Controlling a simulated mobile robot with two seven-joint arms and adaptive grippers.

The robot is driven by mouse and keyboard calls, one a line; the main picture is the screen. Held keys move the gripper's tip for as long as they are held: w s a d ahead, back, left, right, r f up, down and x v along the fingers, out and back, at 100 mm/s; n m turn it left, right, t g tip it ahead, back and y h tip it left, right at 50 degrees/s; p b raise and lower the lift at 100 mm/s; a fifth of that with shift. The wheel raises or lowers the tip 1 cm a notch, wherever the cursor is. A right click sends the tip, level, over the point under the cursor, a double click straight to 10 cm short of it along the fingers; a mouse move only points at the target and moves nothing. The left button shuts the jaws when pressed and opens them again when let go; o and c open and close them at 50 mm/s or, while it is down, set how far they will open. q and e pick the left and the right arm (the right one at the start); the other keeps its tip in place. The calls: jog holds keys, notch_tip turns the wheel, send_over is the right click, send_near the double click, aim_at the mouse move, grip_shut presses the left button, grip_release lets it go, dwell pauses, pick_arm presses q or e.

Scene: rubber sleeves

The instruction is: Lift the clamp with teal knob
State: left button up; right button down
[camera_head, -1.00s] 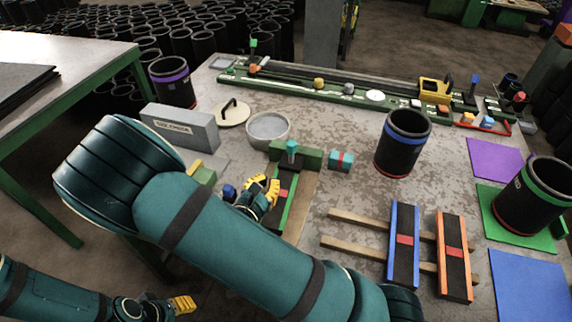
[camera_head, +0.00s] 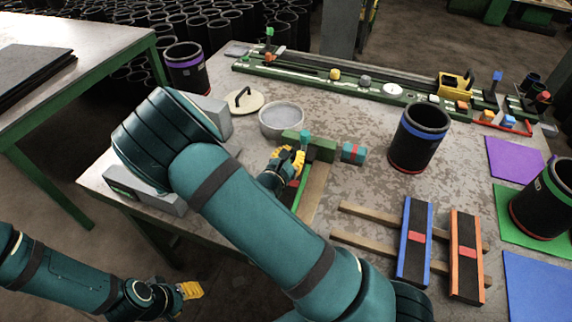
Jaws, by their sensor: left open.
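The clamp with the teal knob (camera_head: 305,136) lies near the middle of the worktable. Its green body (camera_head: 323,149) shows beside the knob, and a green strip runs toward the front along a wooden board. My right gripper (camera_head: 291,158), with yellow fingers, is just in front and left of the knob and hides part of the clamp. I cannot tell whether its fingers touch the clamp or how far they are apart. My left gripper (camera_head: 190,290) is open and empty, low at the left, off the table and away from the clamp.
A teal and red small cylinder (camera_head: 353,153) lies right of the clamp. A grey bowl (camera_head: 281,121) stands behind it. A black sleeve with a blue band (camera_head: 418,140) stands further right. Blue (camera_head: 414,240) and orange-edged (camera_head: 466,255) bars rest on wooden strips in front.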

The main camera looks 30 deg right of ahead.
jog(key=shift+x, duration=0.95)
jog(key=shift+r, duration=0.1)
